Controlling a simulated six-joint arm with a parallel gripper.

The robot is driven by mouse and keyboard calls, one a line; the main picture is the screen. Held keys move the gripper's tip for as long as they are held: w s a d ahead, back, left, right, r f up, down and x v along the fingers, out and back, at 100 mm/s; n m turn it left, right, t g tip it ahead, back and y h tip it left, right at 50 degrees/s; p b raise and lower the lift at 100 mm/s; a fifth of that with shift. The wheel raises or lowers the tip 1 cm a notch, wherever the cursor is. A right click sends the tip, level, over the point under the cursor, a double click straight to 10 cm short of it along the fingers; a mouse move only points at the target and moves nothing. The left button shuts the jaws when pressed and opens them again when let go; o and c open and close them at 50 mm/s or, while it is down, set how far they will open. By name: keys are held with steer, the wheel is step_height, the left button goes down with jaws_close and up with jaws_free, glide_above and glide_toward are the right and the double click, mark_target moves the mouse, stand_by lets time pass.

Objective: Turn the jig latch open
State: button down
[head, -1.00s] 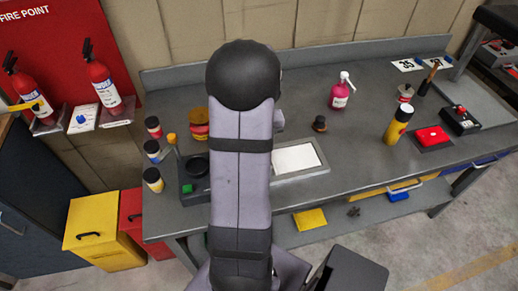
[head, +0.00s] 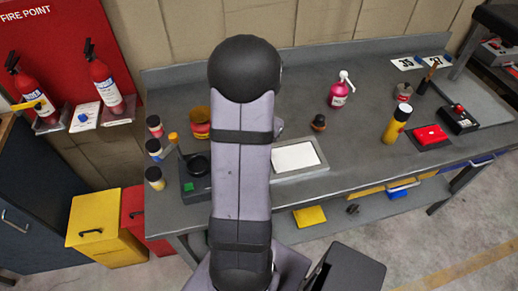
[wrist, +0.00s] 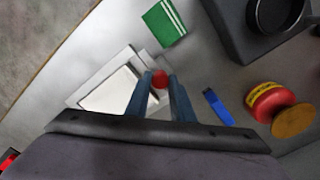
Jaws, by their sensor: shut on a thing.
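The jig is a pale grey frame with a white panel (head: 297,157), lying flat on the bench just right of my arm in the head view. It also shows in the wrist view (wrist: 108,92), left of my fingers. A small round red knob (wrist: 160,77), which looks like the latch's handle, sits at the frame's edge. My gripper (wrist: 160,80) is shut on this red knob, with one blue-grey finger on each side. The rest of the latch is hidden by the fingers, so its angle cannot be told. My arm hides the gripper in the head view.
A red and yellow tin (wrist: 270,102), a blue piece (wrist: 216,107), a green striped block (wrist: 164,23) and a dark stand with a black dish (wrist: 255,30) lie around the gripper. A pink bottle (head: 339,94) and a yellow cylinder (head: 396,126) stand farther right.

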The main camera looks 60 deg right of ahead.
steer(key=shift+d+r, duration=0.1)
stand_by(0.3)
steer(key=c, duration=1.5)
jaws_free()
steer(key=shift+c, duration=0.2)
steer(key=shift+r+b, duration=0.9)
steer(key=shift+r, duration=2.75)
